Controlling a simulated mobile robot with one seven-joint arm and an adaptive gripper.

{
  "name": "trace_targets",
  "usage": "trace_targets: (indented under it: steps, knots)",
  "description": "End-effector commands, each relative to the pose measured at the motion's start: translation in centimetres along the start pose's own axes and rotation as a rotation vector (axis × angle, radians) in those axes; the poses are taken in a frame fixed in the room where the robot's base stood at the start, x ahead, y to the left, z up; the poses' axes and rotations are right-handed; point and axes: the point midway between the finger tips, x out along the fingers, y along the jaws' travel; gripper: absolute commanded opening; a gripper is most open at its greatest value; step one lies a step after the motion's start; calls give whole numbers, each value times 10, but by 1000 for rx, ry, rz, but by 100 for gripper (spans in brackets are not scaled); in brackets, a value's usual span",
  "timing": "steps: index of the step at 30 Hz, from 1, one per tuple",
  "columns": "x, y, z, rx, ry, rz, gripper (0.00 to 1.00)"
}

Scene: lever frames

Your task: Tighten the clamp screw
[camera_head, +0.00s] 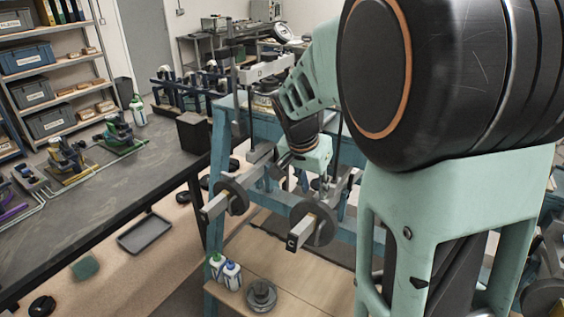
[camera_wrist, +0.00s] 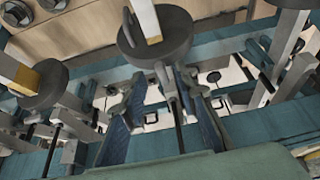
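My gripper (camera_head: 305,162) is above the lever arms of the blue-green frame (camera_head: 222,150) in the head view. In the wrist view my gripper (camera_wrist: 161,88) has two blue-padded fingers standing apart, so it is open. A slim grey screw-like part (camera_wrist: 170,92) shows between the fingers, with space on both sides; I cannot tell for sure that it is the clamp screw. A lever arm marked C (camera_head: 296,240) carries a round grey weight (camera_head: 322,224). The weight also shows just beyond the fingers in the wrist view (camera_wrist: 128,38). My arm hides much of the frame's right side.
Another lever arm with a weight (camera_head: 232,196) lies to the left. Thin upright rods stand close around my gripper. White bottles (camera_head: 232,274) and a round grey part (camera_head: 261,295) stand on the lower board. A dark workbench (camera_head: 95,190) is at left.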

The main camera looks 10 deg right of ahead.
Motion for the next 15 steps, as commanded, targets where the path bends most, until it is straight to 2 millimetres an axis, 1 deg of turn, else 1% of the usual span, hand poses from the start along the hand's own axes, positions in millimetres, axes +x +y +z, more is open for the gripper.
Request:
trace_targets:
  steps: [1, 3, 6, 10, 15]
  knots:
    - [9, 1, 0, 0, -3, 4, 28]
    - [18, 1, 0, 1, -2, 3, 28]
    - [28, 1, 0, 1, -1, 2, 28]
    - [34, 0, 0, 1, 1, -1, 28]
    - [35, 0, 0, 1, 1, -1, 28]
